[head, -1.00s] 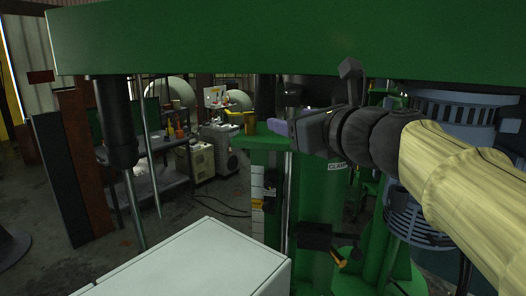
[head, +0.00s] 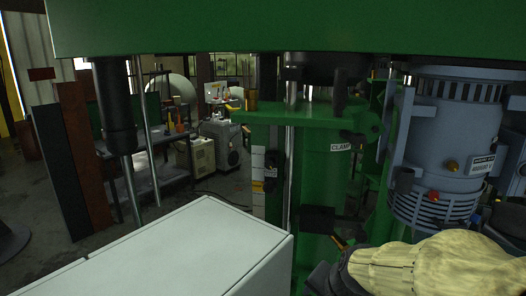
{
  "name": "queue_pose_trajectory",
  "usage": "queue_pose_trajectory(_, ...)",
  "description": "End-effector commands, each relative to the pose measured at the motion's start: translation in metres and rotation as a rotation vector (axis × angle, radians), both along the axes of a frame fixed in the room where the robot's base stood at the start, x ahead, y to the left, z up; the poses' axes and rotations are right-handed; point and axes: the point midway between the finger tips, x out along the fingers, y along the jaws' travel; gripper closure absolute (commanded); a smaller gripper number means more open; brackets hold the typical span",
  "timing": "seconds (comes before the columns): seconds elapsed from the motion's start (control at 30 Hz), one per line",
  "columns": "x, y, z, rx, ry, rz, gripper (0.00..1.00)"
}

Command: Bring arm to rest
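My arm, in its pale yellow sleeve (head: 430,268), is low at the bottom right of the head view. Its dark wrist end points left and down. Only a dark part of my gripper (head: 320,280) shows at the bottom edge; its fingertips are out of the picture, so I cannot see whether it is open or shut. The green disperser frame (head: 322,180), with a "CLAMP" label, stands behind and above it. I see nothing held.
A white box-like surface (head: 190,245) lies just left of my gripper. A grey-blue motor (head: 448,125) stands on the right, above my sleeve. A green beam (head: 280,28) spans the top. A dark rod and cylinder (head: 115,105) hang at the left.

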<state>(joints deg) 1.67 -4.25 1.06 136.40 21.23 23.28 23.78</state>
Motion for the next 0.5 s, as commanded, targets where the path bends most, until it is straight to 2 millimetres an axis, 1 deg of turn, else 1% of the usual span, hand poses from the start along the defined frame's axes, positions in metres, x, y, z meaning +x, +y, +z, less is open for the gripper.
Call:
queue_pose_trajectory(0.03,-0.015,-0.005,-0.034,-0.090,0.043,0.129,0.42)
queue_pose_trajectory(0.1,-0.034,-0.012,-0.063,-0.208,0.087,0.321,0.42)
queue_pose_trajectory(0.2,-0.055,-0.020,-0.091,-0.320,0.134,0.540,0.42)
queue_pose_trajectory(0.27,-0.063,-0.023,-0.099,-0.358,0.152,0.624,0.42)
queue_pose_trajectory(0.33,-0.067,-0.025,-0.103,-0.379,0.161,0.673,0.42)
queue_pose_trajectory(0.5,-0.068,-0.026,-0.102,-0.384,0.161,0.683,0.42)
